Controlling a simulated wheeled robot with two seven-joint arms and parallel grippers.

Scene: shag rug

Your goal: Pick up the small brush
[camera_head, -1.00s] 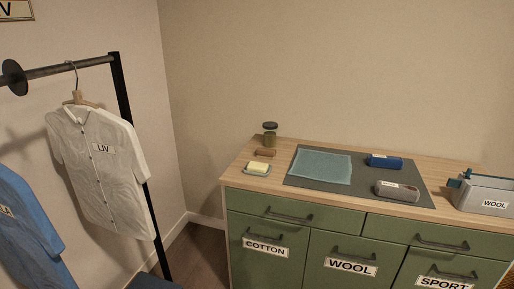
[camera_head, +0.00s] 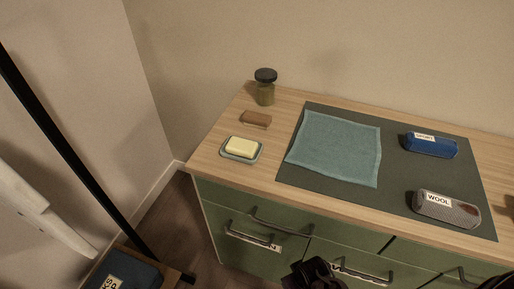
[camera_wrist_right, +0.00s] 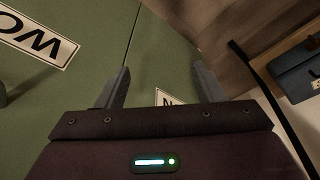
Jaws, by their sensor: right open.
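A small brown brush-like block (camera_head: 256,119) lies on the wooden counter top near its left end, between a dark-lidded jar and a soap dish. Its bristles cannot be made out. In the right wrist view my right gripper (camera_wrist_right: 163,87) is open and empty, its two fingers apart in front of the green cabinet front. In the head view a dark part of my own arm or gripper shows at the bottom edge, below the counter and well away from the brush. My left gripper cannot be made out.
The jar (camera_head: 265,87) stands behind the brush, and the dish with yellow soap (camera_head: 241,149) in front. A teal cloth (camera_head: 336,147), a blue case (camera_head: 431,145) and a grey case labelled WOOL (camera_head: 446,208) lie on a dark mat (camera_head: 394,191). A black rail post (camera_head: 75,150) stands left.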

